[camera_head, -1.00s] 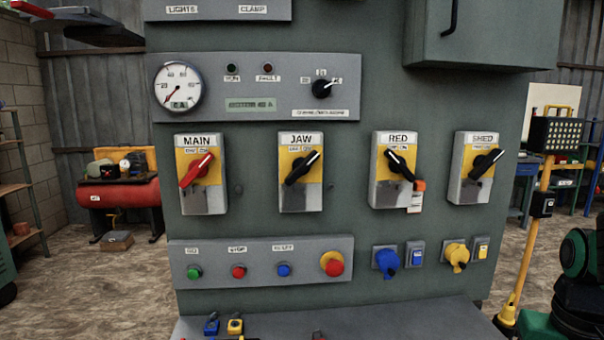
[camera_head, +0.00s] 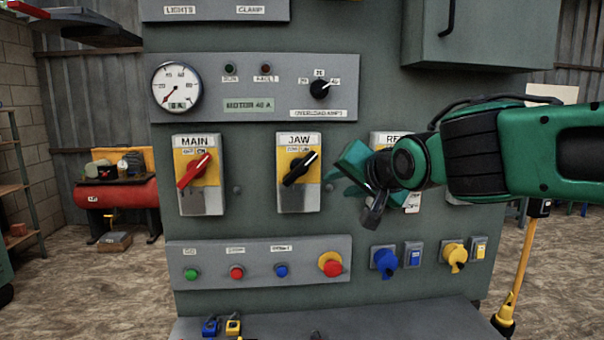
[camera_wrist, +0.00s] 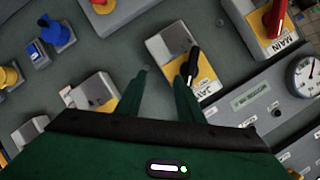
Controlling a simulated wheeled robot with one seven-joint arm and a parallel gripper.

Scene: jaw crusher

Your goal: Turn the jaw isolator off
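The JAW isolator (camera_head: 299,173) is a grey box with a yellow plate on the panel. Its black handle (camera_head: 300,169) slants up to the right. In the wrist view the JAW isolator (camera_wrist: 172,45) appears turned over, with its black handle (camera_wrist: 193,64) close to the tip of the right finger. My gripper (camera_head: 360,188) is just right of the JAW isolator in the head view. In the wrist view my gripper (camera_wrist: 161,78) has its fingers apart with nothing held between them. The handle is not between the fingers; whether a finger touches it is unclear.
The MAIN isolator (camera_head: 198,175) with a red handle is left of JAW. The RED isolator (camera_head: 386,140) is partly hidden behind my arm. A button strip (camera_head: 260,262) runs below. The gauge and overload panel (camera_head: 253,88) is above.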

